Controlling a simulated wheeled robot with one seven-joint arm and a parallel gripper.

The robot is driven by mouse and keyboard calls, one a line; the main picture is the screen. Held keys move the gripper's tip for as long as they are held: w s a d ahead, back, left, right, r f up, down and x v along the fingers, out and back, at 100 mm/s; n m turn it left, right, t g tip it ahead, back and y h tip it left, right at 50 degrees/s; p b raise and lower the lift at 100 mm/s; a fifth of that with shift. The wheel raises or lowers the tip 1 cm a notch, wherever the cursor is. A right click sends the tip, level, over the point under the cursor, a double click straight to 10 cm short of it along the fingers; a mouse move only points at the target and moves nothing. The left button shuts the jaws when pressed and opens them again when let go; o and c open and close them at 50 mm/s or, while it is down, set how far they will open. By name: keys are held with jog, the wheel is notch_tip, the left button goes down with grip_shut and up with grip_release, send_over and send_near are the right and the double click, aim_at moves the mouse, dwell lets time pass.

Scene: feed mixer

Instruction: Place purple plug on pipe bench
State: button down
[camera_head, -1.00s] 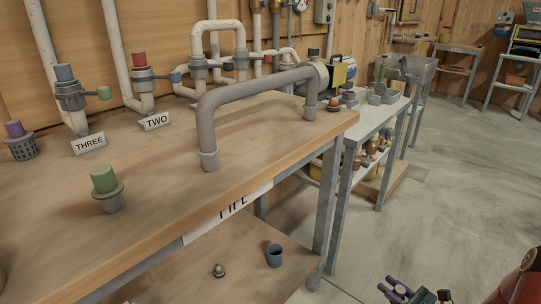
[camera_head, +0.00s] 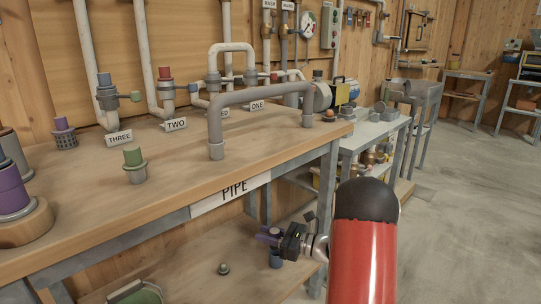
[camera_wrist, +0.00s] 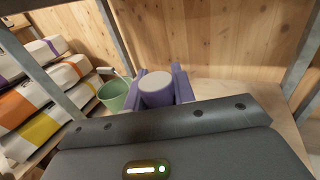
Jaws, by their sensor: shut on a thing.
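My gripper (camera_head: 268,237) is in front of the pipe bench, below the level of its top, near the lower shelf. In the wrist view its purple fingers are shut on a purple plug (camera_wrist: 157,92), a cylinder with a pale round end. In the head view the held plug cannot be told apart from the fingers. The pipe bench (camera_head: 190,183) has a wooden top and a "PIPE" sign on its front edge. Another purple piece (camera_head: 61,123) stands in a grey mesh cup at the bench's back left.
A green plug in a grey fitting (camera_head: 134,166) and a grey arched pipe (camera_head: 260,97) stand on the bench top. The front middle of the top is clear. A green bucket (camera_wrist: 114,95) shows in the wrist view.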

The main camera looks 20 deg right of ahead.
jog(key=s+d+r+m+t+h+b, duration=0.15)
jog(key=s+d+r, duration=0.25)
jog(key=r, duration=0.7)
jog(key=s+d+r+m+t+h+b, duration=0.1)
jog(key=s+d+r+m+h, duration=0.15)
jog(key=r, duration=0.85)
jog(key=s+d+r+m+t+h+b, duration=0.1)
jog(key=s+d+r+t+h+b, duration=0.3)
jog(key=r, duration=0.8)
jog(key=w+a+p, duration=0.1)
jog(key=w, duration=0.4)
jog(key=w+a+g+y+p, duration=0.1)
jog(key=w+a, duration=0.1)
jog(key=w, duration=0.2)
jog(key=w+a+g+p, duration=0.1)
jog(key=w+a, duration=0.1)
jog(key=w, duration=0.3)
jog(key=shift+w+a+f, duration=0.1)
jog(key=shift+w, duration=0.2)
jog(key=shift+w+a+f, duration=0.25)
jog(key=shift+w+f, duration=0.2)
jog(key=shift+w, duration=0.2)
notch_tip(320, 180, down, 3)
jog(key=shift+r+b, duration=0.2)
jog(key=shift+b, duration=0.2)
jog(key=shift+s, duration=0.1)
jog(key=shift+f, duration=0.1)
